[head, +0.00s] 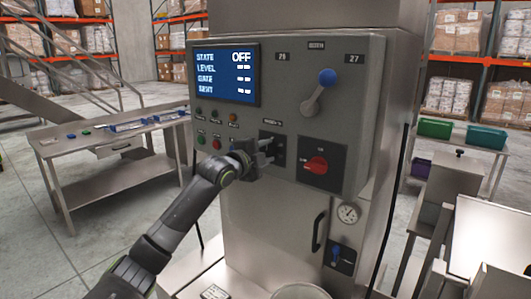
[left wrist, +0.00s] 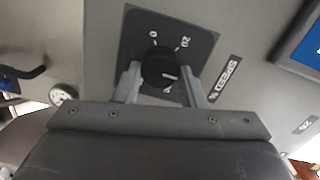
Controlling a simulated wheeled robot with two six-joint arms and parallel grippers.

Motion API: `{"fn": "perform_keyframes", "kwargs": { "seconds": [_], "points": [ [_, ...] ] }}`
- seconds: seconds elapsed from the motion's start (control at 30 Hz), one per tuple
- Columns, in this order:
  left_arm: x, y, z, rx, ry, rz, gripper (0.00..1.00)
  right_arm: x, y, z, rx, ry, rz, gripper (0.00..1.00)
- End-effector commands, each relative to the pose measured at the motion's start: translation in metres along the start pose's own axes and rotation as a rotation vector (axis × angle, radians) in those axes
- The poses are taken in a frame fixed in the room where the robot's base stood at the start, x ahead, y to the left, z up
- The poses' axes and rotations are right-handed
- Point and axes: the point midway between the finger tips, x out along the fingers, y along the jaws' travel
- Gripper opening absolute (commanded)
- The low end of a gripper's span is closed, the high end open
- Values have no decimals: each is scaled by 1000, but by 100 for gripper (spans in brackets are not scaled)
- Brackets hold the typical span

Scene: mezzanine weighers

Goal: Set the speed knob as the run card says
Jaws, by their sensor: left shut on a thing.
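The speed knob (left wrist: 158,68) is round and black with a white pointer line. It sits on a dark dial plate (left wrist: 190,38) marked 0 and 20, beside a SPEED label (left wrist: 226,76). In the left wrist view its pointer lies toward the right, away from the 0. My left gripper (head: 266,152) is at the front panel in the head view, and its fingers (left wrist: 162,84) close on the knob from both sides. A small card with dark print (head: 215,292) lies at the bottom of the head view; its text is too small to read. My right gripper is not in view.
The panel's blue display (head: 226,74) reads STATE OFF, with dashes below. A red rotary switch (head: 317,166) is close right of my gripper, and a blue-knobbed lever (head: 318,92) is above. Small buttons (head: 216,143) are at left. A steel table (head: 95,137) stands apart at left.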

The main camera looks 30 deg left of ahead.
Motion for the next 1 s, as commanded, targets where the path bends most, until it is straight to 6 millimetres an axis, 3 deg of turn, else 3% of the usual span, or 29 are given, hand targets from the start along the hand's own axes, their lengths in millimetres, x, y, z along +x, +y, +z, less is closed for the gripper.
{"fn": "perform_keyframes", "kwargs": {
  "seconds": [0.03,0.17,0.57,0.77,1.0],
  "points": [
    [0,-1,1,1,-2,-1,41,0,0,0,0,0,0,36],
    [0,-1,0,0,-1,-1,58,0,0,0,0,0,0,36],
    [-5,-1,0,1,-1,-2,59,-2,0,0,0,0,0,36],
    [-31,-2,0,5,0,1,59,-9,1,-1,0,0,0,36],
    [-75,-1,2,9,-4,1,59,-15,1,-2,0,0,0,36]
  ]
}}
